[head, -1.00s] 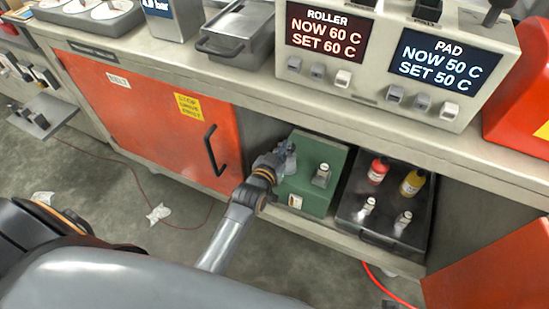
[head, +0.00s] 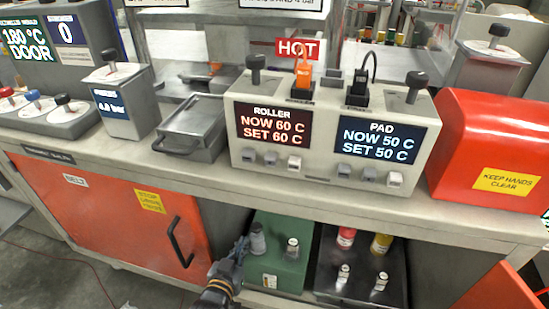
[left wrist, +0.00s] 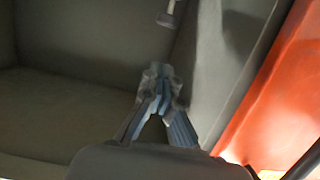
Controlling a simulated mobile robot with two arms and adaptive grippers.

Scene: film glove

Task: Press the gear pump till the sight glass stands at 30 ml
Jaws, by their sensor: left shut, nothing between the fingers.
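A green box (head: 268,274), which may be the gear pump, stands on the low shelf under the bench. A grey cylindrical post (head: 258,240) and a small pale-topped post (head: 292,250) stand on its top. I cannot make out a sight glass or an ml reading. My left gripper (head: 241,248) is at the box's left edge, just left of the grey post; I cannot tell if it touches. In the left wrist view the gripper's fingers (left wrist: 160,78) are closed together and empty. My right gripper is out of view.
A dark tray (head: 330,285) with red-topped, yellow and pale-topped bottles sits right of the box. An orange door (head: 110,215) with a dark handle is at left. Above are the bench edge (head: 330,203), the ROLLER and PAD heater unit (head: 320,165) and a red cover (head: 490,140).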

